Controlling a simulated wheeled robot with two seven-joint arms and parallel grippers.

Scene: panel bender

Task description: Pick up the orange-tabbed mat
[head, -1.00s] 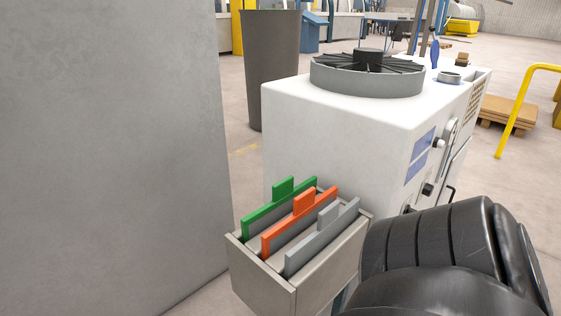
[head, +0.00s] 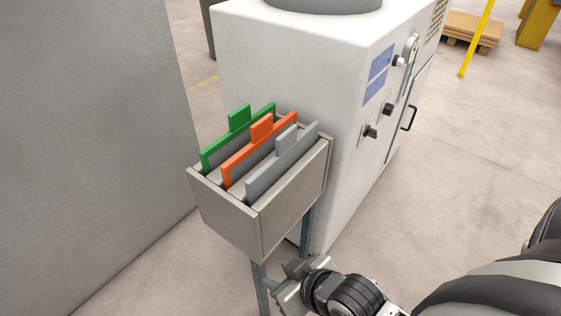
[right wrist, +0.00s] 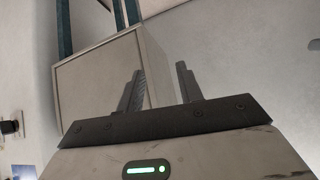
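The orange-tabbed mat (head: 262,129) stands upright on edge in a grey open-topped box (head: 290,206). It is the middle one, between a green-tabbed mat (head: 239,118) and a grey-tabbed mat (head: 285,142). Its tab and top edge show; its lower part is hidden. My right gripper (head: 288,282) is low at the front of the box, below its rim and apart from the mats. In the right wrist view its two fingers (right wrist: 160,88) are spread with nothing between them, and the box wall (right wrist: 100,75) shows beyond. My left gripper is not in view.
A white machine cabinet (head: 290,70) with knobs and a handle stands right behind the box. A large grey panel (head: 80,130) fills the left. The box rests on thin metal legs (head: 308,228).

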